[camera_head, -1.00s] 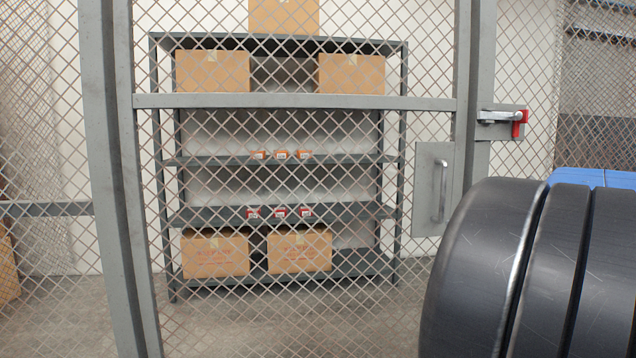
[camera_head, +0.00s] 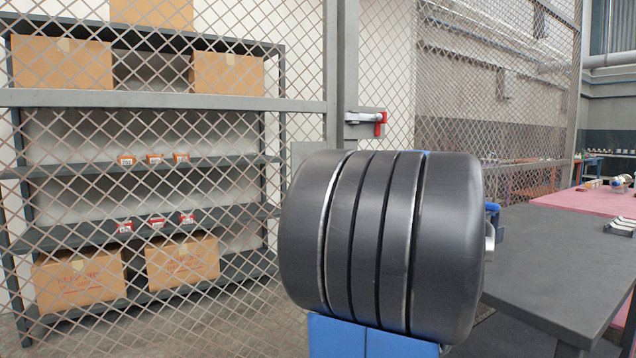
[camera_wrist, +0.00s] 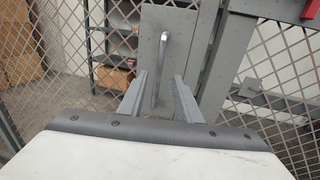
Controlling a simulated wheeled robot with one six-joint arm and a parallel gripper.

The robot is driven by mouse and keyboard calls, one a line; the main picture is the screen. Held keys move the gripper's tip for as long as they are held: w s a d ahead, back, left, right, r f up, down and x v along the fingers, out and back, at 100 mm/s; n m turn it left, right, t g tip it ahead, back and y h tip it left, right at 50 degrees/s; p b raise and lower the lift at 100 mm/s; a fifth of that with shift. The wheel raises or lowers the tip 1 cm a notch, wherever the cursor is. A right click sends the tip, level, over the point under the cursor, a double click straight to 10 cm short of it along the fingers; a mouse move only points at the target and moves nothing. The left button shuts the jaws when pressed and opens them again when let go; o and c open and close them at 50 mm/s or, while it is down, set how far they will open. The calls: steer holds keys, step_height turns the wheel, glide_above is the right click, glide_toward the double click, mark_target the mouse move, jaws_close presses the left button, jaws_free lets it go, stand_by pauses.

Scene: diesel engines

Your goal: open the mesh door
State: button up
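The mesh door (camera_head: 160,99) fills the left of the head view; its edge stands against the grey post (camera_head: 347,60), so it looks shut. A metal latch (camera_head: 362,117) with a red end (camera_head: 380,124) sits on the post. In the wrist view, the door's grey plate (camera_wrist: 150,45) carries an upright bar handle (camera_wrist: 161,65). My gripper (camera_wrist: 160,82) is open, one finger on each side of the handle in the picture. Whether the handle is between the fingers in depth, I cannot tell. In the head view, the handle and my fingertips are hidden.
Behind the mesh stands a shelf rack (camera_head: 80,172) with cardboard boxes (camera_head: 62,62) and small items. A dark grey table (camera_head: 560,265) stands at the right, with a pink-topped table (camera_head: 590,200) beyond it. More mesh fence (camera_head: 500,80) runs to the right.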

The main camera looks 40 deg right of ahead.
steer(key=w, duration=1.1)
steer(key=shift+w+d, duration=0.2)
steer(key=shift+w, duration=0.1)
jaws_close()
